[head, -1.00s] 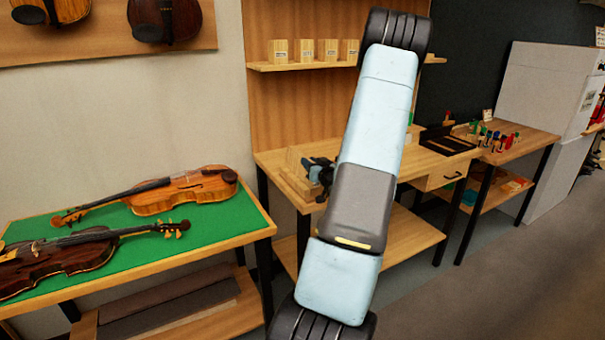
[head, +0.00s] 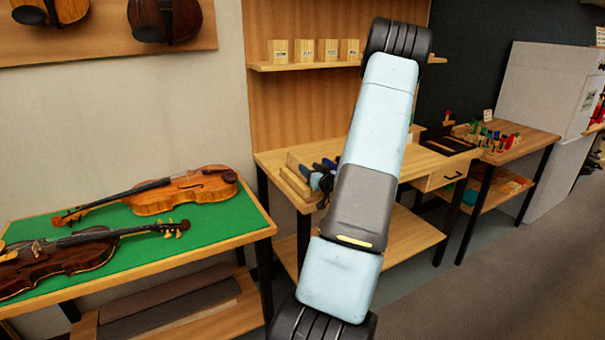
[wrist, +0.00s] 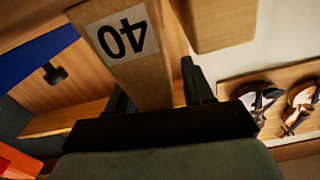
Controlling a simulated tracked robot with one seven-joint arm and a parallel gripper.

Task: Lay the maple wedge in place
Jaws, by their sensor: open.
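In the wrist view a pale wooden piece (wrist: 145,75) with a white label reading "40" upside down lies between the fingers of my gripper (wrist: 158,92). My gripper is open, with one dark finger on each side of the piece. Whether this piece is the maple wedge I cannot tell. In the head view my arm hides much of the workbench (head: 270,160), and my gripper cannot be clearly made out there. Wooden pieces (head: 296,180) and small dark and blue shapes stand at the bench's left end, beside my arm.
Several labelled wooden blocks (head: 328,49) stand on the wall shelf (head: 300,66). Two violins lie on the green-topped table (head: 150,245) at left. A dark tray (head: 450,140) lies on the bench's right part. Hanging instruments (wrist: 300,95) show at right in the wrist view.

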